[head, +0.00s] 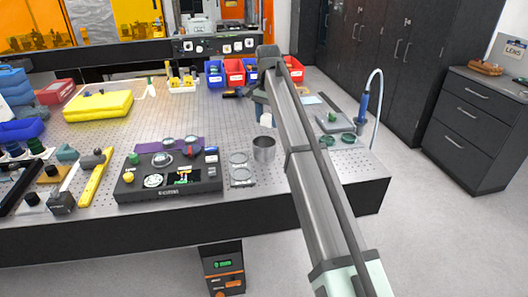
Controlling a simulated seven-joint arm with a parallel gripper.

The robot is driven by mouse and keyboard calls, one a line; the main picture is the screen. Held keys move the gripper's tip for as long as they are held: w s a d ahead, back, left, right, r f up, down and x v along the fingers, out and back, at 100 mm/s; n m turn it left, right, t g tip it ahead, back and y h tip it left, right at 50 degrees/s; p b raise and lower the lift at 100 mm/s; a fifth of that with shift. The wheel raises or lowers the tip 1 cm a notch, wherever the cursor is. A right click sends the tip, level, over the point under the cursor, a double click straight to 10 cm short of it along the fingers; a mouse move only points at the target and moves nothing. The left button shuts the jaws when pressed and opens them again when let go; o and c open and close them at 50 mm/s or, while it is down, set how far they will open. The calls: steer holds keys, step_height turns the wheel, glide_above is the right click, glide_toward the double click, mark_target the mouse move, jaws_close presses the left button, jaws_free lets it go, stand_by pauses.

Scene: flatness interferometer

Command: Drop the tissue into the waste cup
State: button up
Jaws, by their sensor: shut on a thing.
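The waste cup (264,152) looks like a grey metal cup and stands upright on the perforated table near its front edge, to the right of the black instrument box. My gripper (263,113) is small in the head view and partly covered by my own arm. It points down above and just behind the cup's rim in the picture. It is shut on a small white thing, the tissue (266,119), which shows just above the cup's opening. I cannot tell the exact height or depth gap between the tissue and the cup.
The black instrument box (168,178) and two round pieces on a plate (239,168) stand left of the cup. Red and blue bins (234,72) are at the back. Green round pieces (348,138) and a curved hose (378,100) are at the right. A yellow case (98,106) lies left.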

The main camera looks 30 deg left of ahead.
mark_target(267, 126)
steer(key=shift+f, duration=1.65)
steer(key=o, duration=1.1)
steer(key=shift+r, duration=0.1)
step_height(267, 126, up, 14)
steer(key=shift+f, duration=0.2)
